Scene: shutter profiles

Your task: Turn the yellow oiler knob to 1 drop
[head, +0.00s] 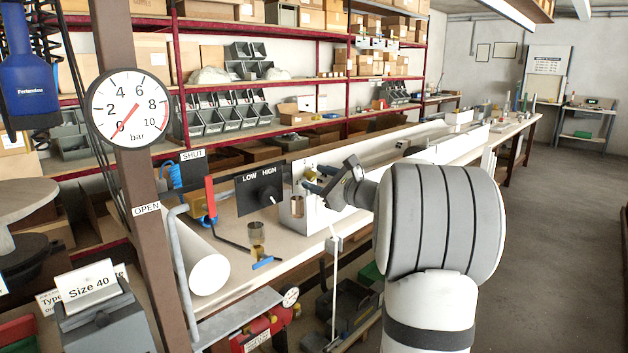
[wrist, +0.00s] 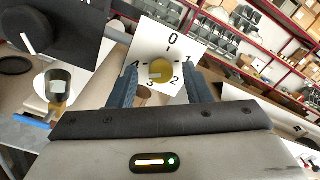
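The yellow oiler knob (wrist: 162,70) sits on a white dial plate (wrist: 158,45) marked 0 to 4 in the wrist view. A pale mark on the knob seems to point left, around 3 to 4; its exact reading is unclear. My gripper (wrist: 159,68) is open, with one blue finger on each side of the knob and a visible gap to it. In the head view my gripper (head: 318,179) reaches the white housing (head: 320,213) from the right, and the knob is small and partly hidden there.
A black LOW/HIGH knob panel (head: 260,188) stands left of the dial and also shows in the wrist view (wrist: 40,35). A red-handled lever (head: 211,197), a brass-coloured cup (head: 257,238) and a white roll (head: 208,272) are further left. A pressure gauge (head: 130,108) is on the post.

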